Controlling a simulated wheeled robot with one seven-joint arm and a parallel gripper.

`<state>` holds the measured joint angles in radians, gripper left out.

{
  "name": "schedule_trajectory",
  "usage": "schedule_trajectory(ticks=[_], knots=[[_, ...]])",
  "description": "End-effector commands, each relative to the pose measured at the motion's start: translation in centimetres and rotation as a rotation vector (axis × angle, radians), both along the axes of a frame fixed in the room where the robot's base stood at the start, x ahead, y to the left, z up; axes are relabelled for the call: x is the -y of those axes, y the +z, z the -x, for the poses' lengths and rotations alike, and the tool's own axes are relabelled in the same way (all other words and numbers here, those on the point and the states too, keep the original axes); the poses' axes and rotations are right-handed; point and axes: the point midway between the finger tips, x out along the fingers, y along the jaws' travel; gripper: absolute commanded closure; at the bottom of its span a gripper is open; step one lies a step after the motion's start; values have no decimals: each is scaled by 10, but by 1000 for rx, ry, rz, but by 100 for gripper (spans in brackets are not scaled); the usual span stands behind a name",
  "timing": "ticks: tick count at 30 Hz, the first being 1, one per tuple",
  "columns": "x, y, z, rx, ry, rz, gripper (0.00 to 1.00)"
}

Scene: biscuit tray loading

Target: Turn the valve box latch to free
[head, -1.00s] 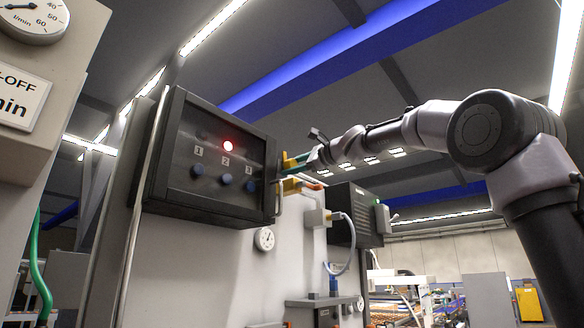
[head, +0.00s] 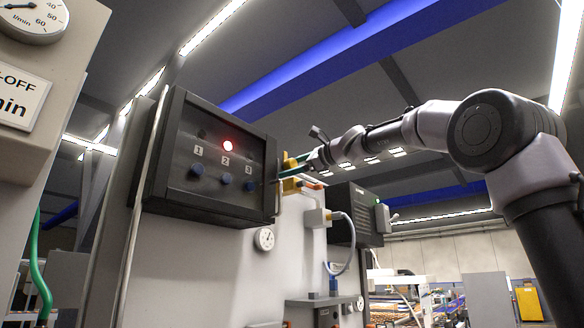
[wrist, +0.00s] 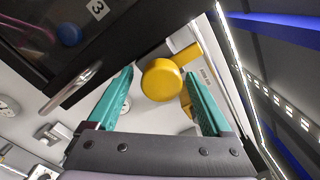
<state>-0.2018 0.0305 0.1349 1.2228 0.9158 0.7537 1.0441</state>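The valve box (head: 215,125) is a dark box with a lit red lamp and blue buttons numbered 1 to 3, left of centre in the head view. A yellow latch with a round end (wrist: 162,80) shows beside the box's edge in the wrist view. My gripper (wrist: 160,74) has green fingers, spread apart, one on each side of the yellow round end. I see gaps between it and both fingers. In the head view my gripper (head: 288,170) is at the box's right edge, where the yellow parts are partly hidden by the fingers.
A metal handle bar (wrist: 77,88) runs along the box front close to the left finger. Below the box is a pale cabinet with a small gauge (head: 264,239). A dark unit with a green lamp (head: 355,212) stands to the right. A large gauge (head: 33,18) is at far left.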

Motion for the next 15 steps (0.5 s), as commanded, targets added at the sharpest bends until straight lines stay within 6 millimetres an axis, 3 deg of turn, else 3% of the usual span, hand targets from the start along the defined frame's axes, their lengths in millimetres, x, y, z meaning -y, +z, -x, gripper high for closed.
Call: schedule_trajectory(ticks=[8, 15], knots=[[2, 2, 2, 3, 0, 0, 16], [29, 2, 23, 4, -3, -2, 16]])
